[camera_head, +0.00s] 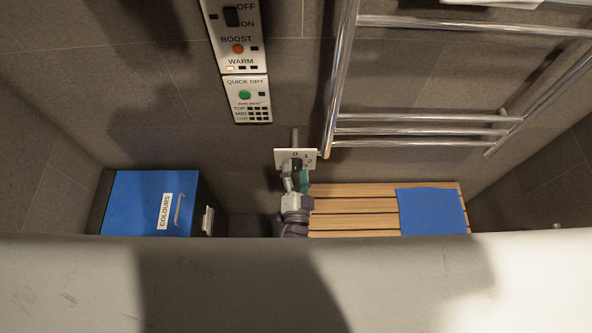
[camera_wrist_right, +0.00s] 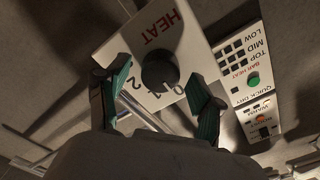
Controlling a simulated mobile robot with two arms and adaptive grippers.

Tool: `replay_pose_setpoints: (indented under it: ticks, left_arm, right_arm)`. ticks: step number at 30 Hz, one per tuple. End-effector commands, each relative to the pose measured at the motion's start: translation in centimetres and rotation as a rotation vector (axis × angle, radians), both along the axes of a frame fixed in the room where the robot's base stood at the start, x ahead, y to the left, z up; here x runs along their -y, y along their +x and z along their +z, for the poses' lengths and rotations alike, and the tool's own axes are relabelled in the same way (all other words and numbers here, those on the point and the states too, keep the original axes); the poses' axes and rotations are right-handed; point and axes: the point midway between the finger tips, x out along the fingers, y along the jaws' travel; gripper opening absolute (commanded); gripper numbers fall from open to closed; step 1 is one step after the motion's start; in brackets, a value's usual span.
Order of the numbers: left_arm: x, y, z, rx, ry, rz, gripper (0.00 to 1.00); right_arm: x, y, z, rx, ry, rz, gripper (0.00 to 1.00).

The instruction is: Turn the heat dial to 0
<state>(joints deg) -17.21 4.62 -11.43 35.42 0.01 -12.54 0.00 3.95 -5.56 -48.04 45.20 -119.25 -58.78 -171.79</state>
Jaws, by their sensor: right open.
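The heat dial (camera_wrist_right: 158,75) is a dark round knob on a white plate marked HEAT (camera_wrist_right: 150,30) with the numbers 0, 1 and 2. A small pale mark on the knob appears to face the 1, but it is too small to be sure. My left gripper is out of view.
A switch panel (camera_head: 247,97) is on the wall above left of the dial. A chrome towel rail (camera_head: 420,131) is at upper right. A slatted wooden bench (camera_head: 352,205) with a blue cloth (camera_head: 432,210) is at lower right. A blue COLOURS box (camera_head: 140,200) is at left.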

Motion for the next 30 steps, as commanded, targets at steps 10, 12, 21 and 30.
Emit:
replay_pose_setpoints:
  ticks: [10,12,21,30]
  left_arm:
    - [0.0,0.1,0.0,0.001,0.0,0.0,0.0]
    - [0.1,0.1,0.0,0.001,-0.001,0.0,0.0]
    - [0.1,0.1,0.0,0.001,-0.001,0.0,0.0]
    - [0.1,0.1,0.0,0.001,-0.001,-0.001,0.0]
  right_arm:
    - [0.1,-5.7,-0.2,-0.006,0.001,-0.002,0.67]
    - [0.0,-7.2,-0.1,-0.004,0.001,-0.001,0.67]
    - [0.0,-11.5,-0.1,-0.001,-0.001,0.0,0.67]
    - [0.0,-12.0,0.0,-0.001,-0.001,0.001,0.67]
